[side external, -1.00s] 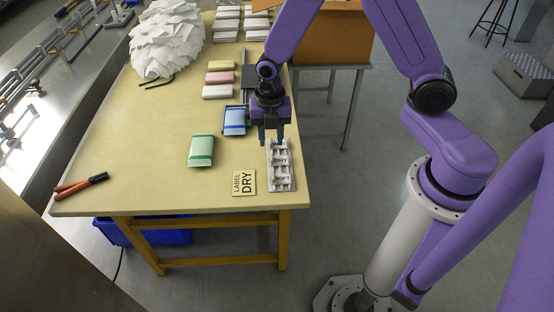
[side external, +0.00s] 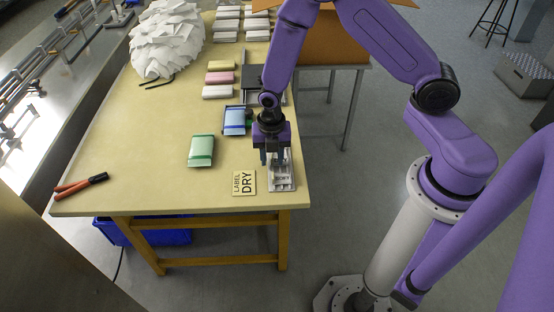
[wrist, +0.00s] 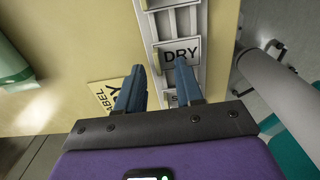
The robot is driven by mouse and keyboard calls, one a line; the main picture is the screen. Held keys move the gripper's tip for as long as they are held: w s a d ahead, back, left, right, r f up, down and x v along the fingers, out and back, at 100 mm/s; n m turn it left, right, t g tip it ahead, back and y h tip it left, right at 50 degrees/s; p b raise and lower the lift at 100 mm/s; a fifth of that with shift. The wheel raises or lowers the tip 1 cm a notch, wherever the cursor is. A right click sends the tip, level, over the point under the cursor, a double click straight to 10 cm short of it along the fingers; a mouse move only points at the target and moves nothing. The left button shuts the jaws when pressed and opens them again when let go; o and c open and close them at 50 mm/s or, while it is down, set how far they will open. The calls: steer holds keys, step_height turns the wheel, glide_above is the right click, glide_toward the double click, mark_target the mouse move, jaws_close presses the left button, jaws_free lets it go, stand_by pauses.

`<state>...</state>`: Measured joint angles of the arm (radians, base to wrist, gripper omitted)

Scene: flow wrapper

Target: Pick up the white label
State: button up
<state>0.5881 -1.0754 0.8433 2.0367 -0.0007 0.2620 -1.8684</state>
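The white label (wrist: 180,54), printed DRY, sits in a slot of a grey metal rack (wrist: 200,15) in the wrist view. In the side view the rack (side external: 283,187) lies at the right edge of the table, and my gripper mostly hides the white label there. My gripper (wrist: 160,67) is open, with its two blue fingers apart and nothing between them. The fingertips are just at the near side of the label, the right one close to its lower edge. In the side view my gripper (side external: 274,158) is low over the rack.
A yellowish card (side external: 244,183) reading LABEL DRY lies left of the rack. A green pack (side external: 201,150) and a blue pack (side external: 235,120) lie further left and behind. Another label, partly hidden, sits in the rack below my fingers. The front-left tabletop is mostly clear.

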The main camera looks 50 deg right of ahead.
jaws_close()
steer(key=shift+r, duration=0.15)
stand_by(0.4)
